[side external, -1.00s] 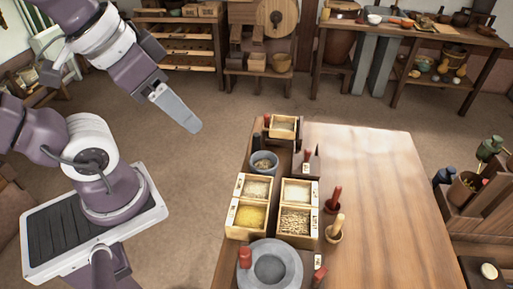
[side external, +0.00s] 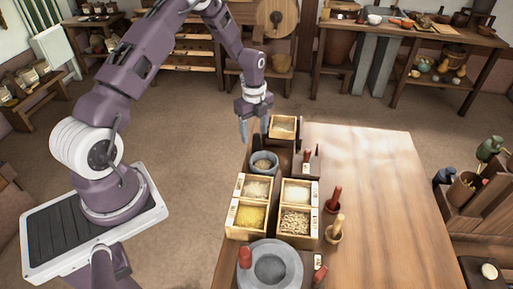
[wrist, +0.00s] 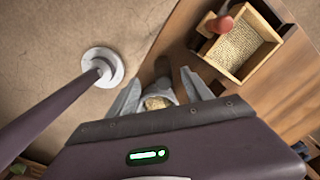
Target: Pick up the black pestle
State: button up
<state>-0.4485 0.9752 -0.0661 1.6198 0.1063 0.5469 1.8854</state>
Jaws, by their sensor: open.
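A dark, rounded shape (wrist: 162,67), which looks like the black pestle, shows in the wrist view by the far rim of a grey-blue mortar (wrist: 158,98) holding grain. The mortar (side external: 263,168) also stands near the table's back left corner in the side view; the pestle is hard to make out there. My gripper (side external: 254,126) is open and empty, pointing down above and just behind the mortar. In the wrist view its fingers (wrist: 160,94) stand either side of the mortar, and the gripper body hides what lies nearer.
A wooden box of grain (wrist: 237,48) stands beside the mortar. Several more filled boxes (side external: 271,207) and a stone quern (side external: 270,268) line the table's left side. A red-handled tool (side external: 333,200) and a pale pestle (side external: 337,228) stand nearby. The table's right side (side external: 390,200) is clear.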

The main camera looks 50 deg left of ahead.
aim_at(257, 146)
jog(key=f, duration=0.7)
jog(key=shift+w+d, duration=0.2)
jog(key=shift+w, duration=0.1)
grip_shut()
